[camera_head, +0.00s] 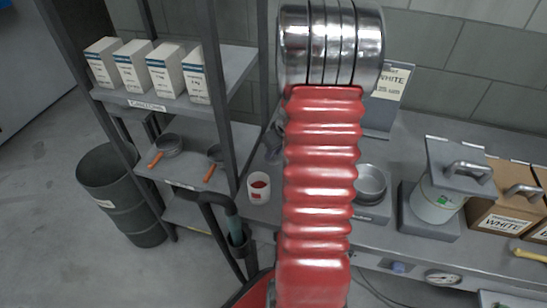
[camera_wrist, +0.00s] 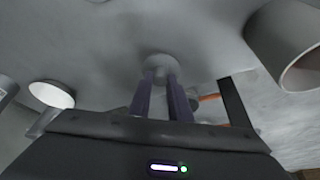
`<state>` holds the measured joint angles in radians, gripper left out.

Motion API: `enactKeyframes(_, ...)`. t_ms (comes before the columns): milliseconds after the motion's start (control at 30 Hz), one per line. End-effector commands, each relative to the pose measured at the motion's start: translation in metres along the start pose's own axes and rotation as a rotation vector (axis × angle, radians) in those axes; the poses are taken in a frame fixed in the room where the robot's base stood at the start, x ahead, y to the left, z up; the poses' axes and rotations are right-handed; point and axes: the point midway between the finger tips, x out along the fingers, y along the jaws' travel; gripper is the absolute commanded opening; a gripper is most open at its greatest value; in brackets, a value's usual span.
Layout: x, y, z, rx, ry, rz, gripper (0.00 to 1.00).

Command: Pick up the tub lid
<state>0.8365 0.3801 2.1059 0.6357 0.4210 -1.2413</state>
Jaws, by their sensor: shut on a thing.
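In the wrist view my gripper (camera_wrist: 158,80) has its two purple fingers close together on a pale grey round knob (camera_wrist: 158,62). The knob lies against a broad grey surface; whether it belongs to the tub lid I cannot tell. In the head view my gripper is hidden behind my red sleeved arm. There, a square grey lid (camera_head: 455,160) with a metal bar handle sits on a white tub (camera_head: 433,203) at the right. A small white open tub (camera_head: 259,189) with red inside stands on the bench, left of my arm.
A metal pan (camera_head: 371,185) sits right of my arm. Cardboard boxes (camera_head: 502,214) stand at the far right. A shelf rack (camera_head: 172,104) with white boxes and orange-handled pans stands left, beside a dark bin (camera_head: 122,195). A large hollow cylinder (camera_wrist: 292,45) is close in the wrist view.

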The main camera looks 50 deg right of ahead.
Motion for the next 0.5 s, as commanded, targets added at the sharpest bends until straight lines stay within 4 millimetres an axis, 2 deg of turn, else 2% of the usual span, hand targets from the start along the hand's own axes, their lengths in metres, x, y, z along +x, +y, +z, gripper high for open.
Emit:
enactKeyframes(267,-0.004,0.000,-0.002,-0.001,0.001,0.001,0.00)
enactKeyframes(500,-0.029,0.001,-0.013,-0.002,0.004,0.003,0.00)
